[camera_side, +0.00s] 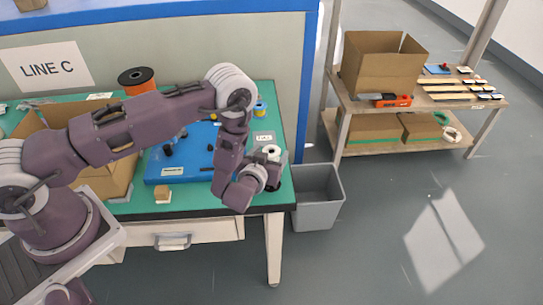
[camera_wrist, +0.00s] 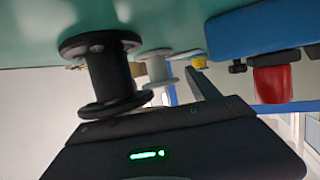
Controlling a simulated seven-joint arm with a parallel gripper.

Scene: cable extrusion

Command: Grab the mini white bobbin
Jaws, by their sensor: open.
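The mini white bobbin (camera_wrist: 156,69) stands on the green table in the wrist view, partly hidden behind a larger black bobbin (camera_wrist: 105,78). In the side view the white bobbin (camera_side: 271,148) is near the table's right edge, just beyond my wrist. My gripper (camera_wrist: 192,86) is open, low at the right end of the table. One grey finger shows in the wrist view, to the right of the white bobbin; I cannot make out the other clearly. The white bobbin appears beyond the black one from my wrist camera, and no grip on it shows.
A yellow-and-blue spool (camera_wrist: 199,62) stands past the white bobbin. A blue board (camera_side: 165,168) with a red part (camera_wrist: 272,84) lies beside my gripper. A grey bin (camera_side: 318,212) stands right of the table.

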